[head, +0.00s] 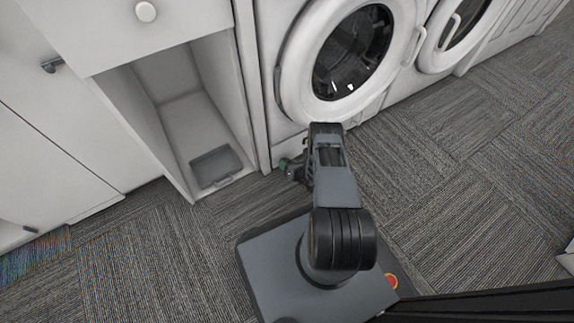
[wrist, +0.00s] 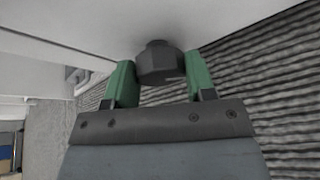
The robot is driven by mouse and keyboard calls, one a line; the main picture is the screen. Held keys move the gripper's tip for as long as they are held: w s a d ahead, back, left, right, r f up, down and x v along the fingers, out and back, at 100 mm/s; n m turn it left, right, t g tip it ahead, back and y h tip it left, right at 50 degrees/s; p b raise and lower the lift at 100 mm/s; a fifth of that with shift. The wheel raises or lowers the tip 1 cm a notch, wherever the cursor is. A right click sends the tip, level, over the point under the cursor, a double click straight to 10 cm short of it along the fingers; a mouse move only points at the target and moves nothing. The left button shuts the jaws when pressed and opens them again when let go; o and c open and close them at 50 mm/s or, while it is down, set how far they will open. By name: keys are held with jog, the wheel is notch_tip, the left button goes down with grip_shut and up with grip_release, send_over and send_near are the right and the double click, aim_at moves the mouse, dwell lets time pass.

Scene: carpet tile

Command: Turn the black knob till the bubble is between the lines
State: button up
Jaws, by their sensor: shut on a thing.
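The black knob (wrist: 158,64) shows in the wrist view under a pale overhanging surface, at the upper middle. My gripper (wrist: 160,75) has its two green fingers on either side of the knob and is shut on it. In the head view my gripper (head: 290,164) is low at the front of the white washer (head: 285,125), near its lower left corner, and the knob is hidden there by my arm. No bubble or lines can be seen in either view.
An open white cabinet bay (head: 160,130) with a grey tray (head: 215,166) on its floor stands left of the washer. A second round-door machine (head: 432,60) stands to the right. Carpet tile (head: 450,180) is clear on the right.

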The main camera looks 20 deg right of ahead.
jog(key=m+y, duration=0.1)
jog(key=m, duration=0.1)
jog(key=m+y, duration=0.1)
jog(key=m, duration=0.1)
jog(key=shift+d+f+t+y, duration=0.1)
jog(key=shift+d+t+y, duration=0.1)
jog(key=shift+t+y, duration=0.1)
jog(key=shift+f+m+t+y, duration=0.1)
jog(key=shift+m+t+y, duration=0.2)
jog(key=shift+m+y, duration=1)
jog(key=shift+m+h, duration=0.4)
jog(key=shift+m, duration=0.1)
jog(key=o, duration=0.9)
